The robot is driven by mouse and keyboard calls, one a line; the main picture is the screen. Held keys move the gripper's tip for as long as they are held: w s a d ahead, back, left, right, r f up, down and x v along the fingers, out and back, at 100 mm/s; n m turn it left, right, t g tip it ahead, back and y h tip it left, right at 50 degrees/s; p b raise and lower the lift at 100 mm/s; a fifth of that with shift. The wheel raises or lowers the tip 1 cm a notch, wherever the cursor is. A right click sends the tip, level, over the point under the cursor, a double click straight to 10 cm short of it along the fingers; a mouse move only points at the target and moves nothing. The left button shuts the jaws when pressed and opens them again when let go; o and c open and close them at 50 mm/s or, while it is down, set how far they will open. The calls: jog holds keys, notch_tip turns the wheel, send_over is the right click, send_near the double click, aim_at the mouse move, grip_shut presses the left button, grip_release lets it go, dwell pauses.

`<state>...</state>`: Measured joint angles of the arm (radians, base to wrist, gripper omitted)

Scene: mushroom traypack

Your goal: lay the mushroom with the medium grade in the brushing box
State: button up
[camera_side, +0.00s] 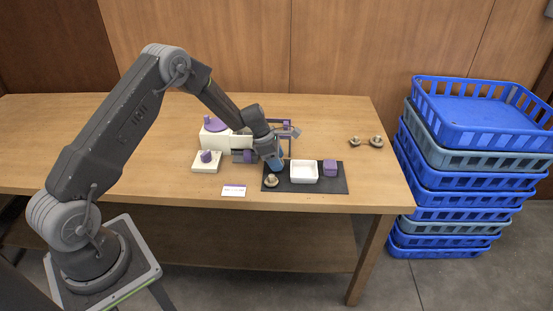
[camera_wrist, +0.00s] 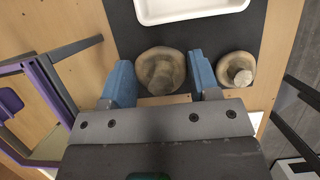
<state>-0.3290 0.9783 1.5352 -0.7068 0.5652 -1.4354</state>
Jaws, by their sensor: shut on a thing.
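My gripper (camera_side: 276,163) is low over the left part of the dark mat (camera_side: 336,186), its blue fingers pointing down. In the wrist view its fingers (camera_wrist: 163,76) are on either side of a brown mushroom (camera_wrist: 158,70), shut on it. This mushroom is hidden in the side view, and its height over the mat is unclear. A second mushroom (camera_side: 271,181) lies on the mat's front left and shows right of the fingers in the wrist view (camera_wrist: 237,69). I cannot tell the grades or which container is the brushing box.
A white tray (camera_side: 304,181) and a purple box (camera_side: 330,167) stand on the mat. Two mushrooms (camera_side: 365,142) lie at the back right. A white and purple machine (camera_side: 214,140), a white block with a purple knob (camera_side: 206,167) and a card (camera_side: 233,190) are left. Blue crates (camera_side: 459,165) stand beyond the table.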

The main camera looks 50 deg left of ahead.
jog(key=shift+f, duration=0.15)
jog(key=o, duration=0.7)
